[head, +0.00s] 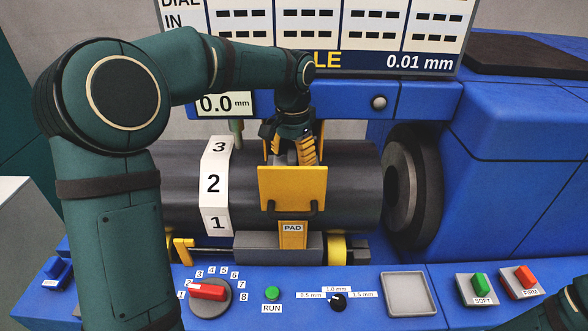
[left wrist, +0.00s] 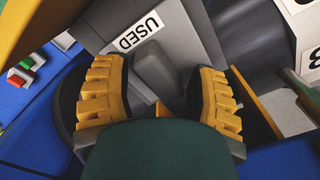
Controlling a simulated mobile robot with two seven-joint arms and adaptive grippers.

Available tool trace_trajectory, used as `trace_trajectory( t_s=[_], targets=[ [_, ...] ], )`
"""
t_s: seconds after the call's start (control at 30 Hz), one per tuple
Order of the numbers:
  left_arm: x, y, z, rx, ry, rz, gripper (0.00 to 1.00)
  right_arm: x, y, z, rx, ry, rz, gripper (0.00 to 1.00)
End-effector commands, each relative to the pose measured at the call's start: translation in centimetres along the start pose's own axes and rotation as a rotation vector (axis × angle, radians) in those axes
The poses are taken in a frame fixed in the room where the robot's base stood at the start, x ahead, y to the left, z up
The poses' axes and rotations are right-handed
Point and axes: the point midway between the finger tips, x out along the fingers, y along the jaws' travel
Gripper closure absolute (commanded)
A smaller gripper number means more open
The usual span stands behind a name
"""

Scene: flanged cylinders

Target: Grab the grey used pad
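The grey used pad (left wrist: 185,30), labelled USED, shows in the left wrist view with a raised grey grip tab (left wrist: 155,72). In the head view a little of its grey (head: 283,158) shows behind the yellow holder (head: 292,187) in front of the dark cylinder. My left gripper (head: 292,150) points down there. In the left wrist view its yellow-padded fingers (left wrist: 158,92) stand open on either side of the tab, with gaps on both sides. Most of the pad is hidden in the head view. My right gripper is out of view; only part of my right arm shows bottom right.
The dark cylinder (head: 345,190) carries a white band numbered 1, 2, 3 (head: 213,184). A flange (head: 412,190) stands to its right. The blue front panel holds a red dial (head: 207,292), a green RUN button (head: 272,293), and an empty grey tray (head: 408,294).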

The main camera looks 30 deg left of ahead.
Motion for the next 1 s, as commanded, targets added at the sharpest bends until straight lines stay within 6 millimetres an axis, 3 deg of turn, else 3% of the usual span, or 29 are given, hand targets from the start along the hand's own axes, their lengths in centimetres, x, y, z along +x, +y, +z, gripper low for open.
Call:
trace_trajectory(
  t_s=[0.03, 0.1, 0.13, 0.17, 0.5, 1.0],
  targets=[
    [0.0, 0.0, 0.0, 0.0, 0.0, 0.0, 0.65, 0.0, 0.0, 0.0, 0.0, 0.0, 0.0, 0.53],
    [0.0, 0.0, 0.0, 0.0, 0.0, 0.0, 0.89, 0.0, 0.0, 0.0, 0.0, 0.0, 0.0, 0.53],
    [0.0, 0.0, 0.0, 0.0, -0.001, 0.0, 0.98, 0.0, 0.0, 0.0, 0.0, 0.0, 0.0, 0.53],
    [0.0, 0.0, 0.0, 0.0, -0.001, 0.0, 1.0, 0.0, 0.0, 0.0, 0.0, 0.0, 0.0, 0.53],
    [-0.2, -0.1, 0.1, -0.001, -0.003, -0.002, 1.0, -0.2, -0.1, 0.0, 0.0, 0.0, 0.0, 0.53],
    [-3.1, -0.2, 0.1, -0.001, -0.002, -0.003, 1.0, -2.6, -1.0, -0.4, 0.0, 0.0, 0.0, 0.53]
  ],
)
